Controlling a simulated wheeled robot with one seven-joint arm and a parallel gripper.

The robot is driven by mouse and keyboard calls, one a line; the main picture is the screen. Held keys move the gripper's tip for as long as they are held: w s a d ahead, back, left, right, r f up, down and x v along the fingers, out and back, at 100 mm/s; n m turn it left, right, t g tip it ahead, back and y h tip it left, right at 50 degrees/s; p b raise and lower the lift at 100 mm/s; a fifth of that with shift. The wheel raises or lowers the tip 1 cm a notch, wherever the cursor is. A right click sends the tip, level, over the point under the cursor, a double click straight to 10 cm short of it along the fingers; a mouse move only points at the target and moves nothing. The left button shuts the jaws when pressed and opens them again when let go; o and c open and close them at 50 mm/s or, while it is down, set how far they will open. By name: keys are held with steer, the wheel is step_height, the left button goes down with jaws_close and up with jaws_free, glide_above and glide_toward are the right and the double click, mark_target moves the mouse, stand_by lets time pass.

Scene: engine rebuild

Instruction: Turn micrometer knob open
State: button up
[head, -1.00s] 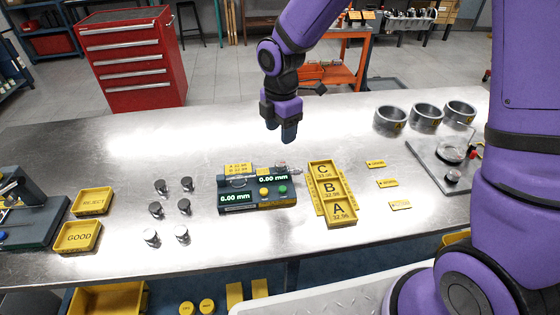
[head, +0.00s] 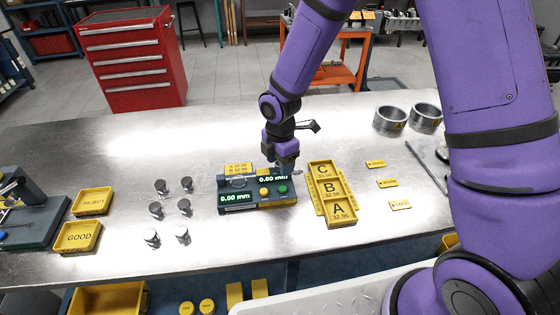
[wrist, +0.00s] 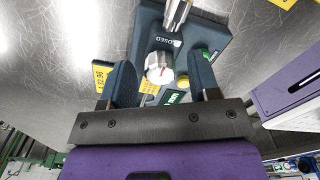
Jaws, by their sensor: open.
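The micrometer station (head: 240,203) is a dark block on the metal bench with two "0.00 mm" displays, a yellow button and a green button. The word "CLOSED" shows partly on the block (wrist: 173,42) beside the knob. My gripper (wrist: 161,88) is open around the knob and holds nothing. In the head view my gripper (head: 281,160) hides most of the knob.
A yellow tray marked C, B, A (head: 331,194) stands just right of the station. Several small metal cylinders (head: 156,210) stand to its left, with GOOD (head: 78,236) and REJECT (head: 92,201) trays beyond. Metal rings (head: 390,120) are at the back right.

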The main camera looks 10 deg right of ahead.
steer(key=c, duration=0.9)
steer(key=shift+m, duration=0.4)
steer(key=m, duration=0.3)
steer(key=shift+m, duration=0.4)
steer(key=m, duration=1.2)
steer(key=shift+w+m, duration=0.1)
steer(key=shift+m, duration=0.2)
steer(key=m, duration=0.6)
steer(key=shift+m, duration=0.3)
